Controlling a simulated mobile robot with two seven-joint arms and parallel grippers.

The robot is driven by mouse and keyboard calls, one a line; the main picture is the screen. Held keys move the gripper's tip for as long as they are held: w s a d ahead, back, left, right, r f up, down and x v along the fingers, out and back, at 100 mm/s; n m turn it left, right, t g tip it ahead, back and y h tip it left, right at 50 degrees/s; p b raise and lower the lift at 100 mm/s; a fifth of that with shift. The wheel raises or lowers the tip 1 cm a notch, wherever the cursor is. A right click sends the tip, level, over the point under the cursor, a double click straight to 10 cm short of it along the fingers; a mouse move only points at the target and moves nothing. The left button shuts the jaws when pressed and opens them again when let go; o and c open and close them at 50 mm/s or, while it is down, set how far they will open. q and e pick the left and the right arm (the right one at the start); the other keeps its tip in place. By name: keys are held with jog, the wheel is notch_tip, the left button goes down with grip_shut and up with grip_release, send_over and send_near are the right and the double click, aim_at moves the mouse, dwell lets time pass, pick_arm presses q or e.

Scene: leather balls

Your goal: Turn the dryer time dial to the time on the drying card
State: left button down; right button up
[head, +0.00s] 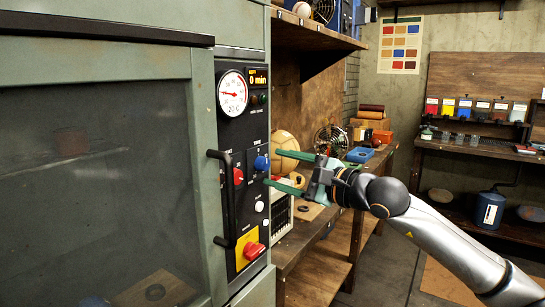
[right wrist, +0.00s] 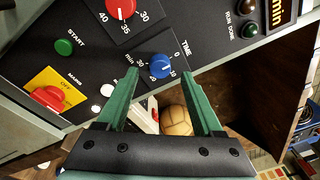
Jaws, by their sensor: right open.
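The blue time dial (head: 261,163) is on the dryer's dark control panel (head: 229,133). It also shows in the right wrist view (right wrist: 160,66), with TIME, 0, 10 and 30 printed around it. Its pointer is too small to read surely. The display (head: 259,78) reads 0 min. My right gripper (head: 270,167) is open, with its green fingers pointing at the panel. In the right wrist view the fingertips lie on either side of the dial; I cannot tell whether they touch it. I cannot make out a drying card. My left gripper is out of view.
A red dial (head: 238,176), a yellow-backed red MAIN switch (head: 253,250) and a dark door handle (head: 223,199) are close by. A bench with a tan leather ball (head: 285,150) and a small fan (head: 331,139) stands right of the dryer. A colour chart (head: 400,45) hangs behind.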

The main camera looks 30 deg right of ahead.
aim_at(263, 164)
jog(key=shift+p+x, duration=0.45)
jog(key=shift+x, duration=0.75)
grip_shut()
